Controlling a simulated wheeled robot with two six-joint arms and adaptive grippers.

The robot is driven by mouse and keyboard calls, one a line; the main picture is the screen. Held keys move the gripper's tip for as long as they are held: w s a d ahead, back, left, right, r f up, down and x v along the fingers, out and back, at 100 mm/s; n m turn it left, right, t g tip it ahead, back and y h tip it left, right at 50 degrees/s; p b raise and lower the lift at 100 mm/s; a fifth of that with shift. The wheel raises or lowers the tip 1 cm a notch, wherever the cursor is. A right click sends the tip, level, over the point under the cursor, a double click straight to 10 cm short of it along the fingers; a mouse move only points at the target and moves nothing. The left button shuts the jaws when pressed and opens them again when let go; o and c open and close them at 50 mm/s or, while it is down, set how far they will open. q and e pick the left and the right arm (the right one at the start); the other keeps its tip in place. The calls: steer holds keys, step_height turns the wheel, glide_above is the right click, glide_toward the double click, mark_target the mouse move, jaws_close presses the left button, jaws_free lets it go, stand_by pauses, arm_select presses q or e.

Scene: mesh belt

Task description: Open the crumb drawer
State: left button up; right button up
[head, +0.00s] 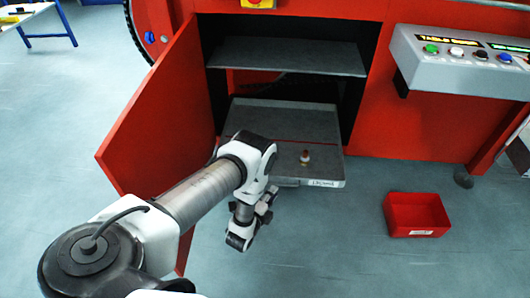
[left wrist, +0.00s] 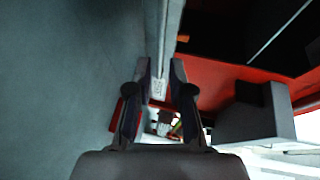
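The crumb drawer (head: 325,120) is a grey tray that sticks out of the red cabinet's low opening. Its pale front edge bears a small label, which also shows in the left wrist view (left wrist: 158,88). My left gripper (head: 268,200) is at the left end of this front edge, low in front of it. In the left wrist view my left gripper's fingers (left wrist: 161,68) stand one on each side of the drawer's front edge with a narrow gap, seemingly closed on it. My forearm hides the drawer's left front part. My right gripper is out of view.
The red door (head: 160,120) hangs open on the left. A red bin (head: 416,213) lies on the floor at right. The floor in front is clear.

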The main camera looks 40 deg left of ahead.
arm_select(q)
steer(key=v, duration=0.7)
steer(key=shift+s, duration=0.4)
steer(key=shift+r, duration=0.1)
